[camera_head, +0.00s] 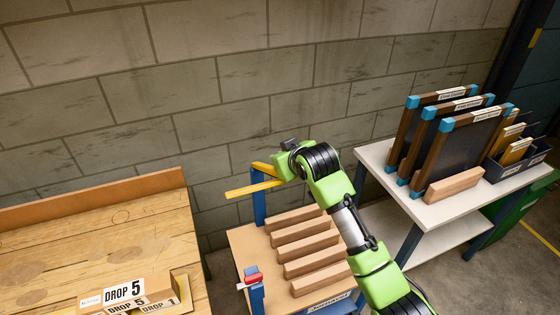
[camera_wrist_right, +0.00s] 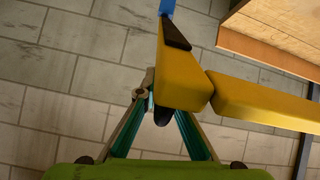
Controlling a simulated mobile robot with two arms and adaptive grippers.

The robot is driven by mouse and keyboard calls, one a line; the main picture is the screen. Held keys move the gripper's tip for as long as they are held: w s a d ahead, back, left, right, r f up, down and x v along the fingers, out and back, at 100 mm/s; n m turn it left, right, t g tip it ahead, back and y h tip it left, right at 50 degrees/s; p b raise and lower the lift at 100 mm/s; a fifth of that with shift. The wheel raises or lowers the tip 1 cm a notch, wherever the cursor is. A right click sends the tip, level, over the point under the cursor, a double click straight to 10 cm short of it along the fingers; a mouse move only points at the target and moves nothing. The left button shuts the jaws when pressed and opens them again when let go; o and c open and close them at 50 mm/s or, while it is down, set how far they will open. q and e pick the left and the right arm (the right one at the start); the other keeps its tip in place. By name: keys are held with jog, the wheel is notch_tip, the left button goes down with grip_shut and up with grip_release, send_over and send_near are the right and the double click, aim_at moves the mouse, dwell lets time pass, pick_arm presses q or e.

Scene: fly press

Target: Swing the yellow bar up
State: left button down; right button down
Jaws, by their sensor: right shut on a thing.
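The yellow bar (camera_head: 252,189) is at the middle of the head view, by the top of a blue post (camera_head: 258,208). One length points left, nearly level; a shorter yellow length (camera_head: 264,168) meets the green and black end of my right arm. In the right wrist view the bar (camera_wrist_right: 182,75) fills the space before the fingers, with a second length (camera_wrist_right: 262,103) running right. My right gripper (camera_wrist_right: 162,106) is shut on the bar; the exact contact is partly hidden. My left gripper is in neither view.
A cart top (camera_head: 245,243) below holds several wooden blocks (camera_head: 308,246) and a blue post with a red part (camera_head: 254,278). A wooden bench (camera_head: 90,245) with labelled boxes (camera_head: 125,292) is left. A white table (camera_head: 455,208) with framed panels is right. A block wall stands behind.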

jog(key=shift+r, duration=0.1)
jog(key=c, duration=2.2)
grip_release()
jog(key=shift+w, duration=0.1)
jog(key=shift+o, duration=0.2)
jog(key=v, duration=1)
jog(key=shift+s+r, duration=0.1)
jog(key=shift+s, duration=0.25)
jog(key=shift+s+d+r, duration=0.2)
jog(key=shift+s+r, duration=0.15)
jog(key=shift+s, duration=0.1)
jog(key=shift+f, duration=0.1)
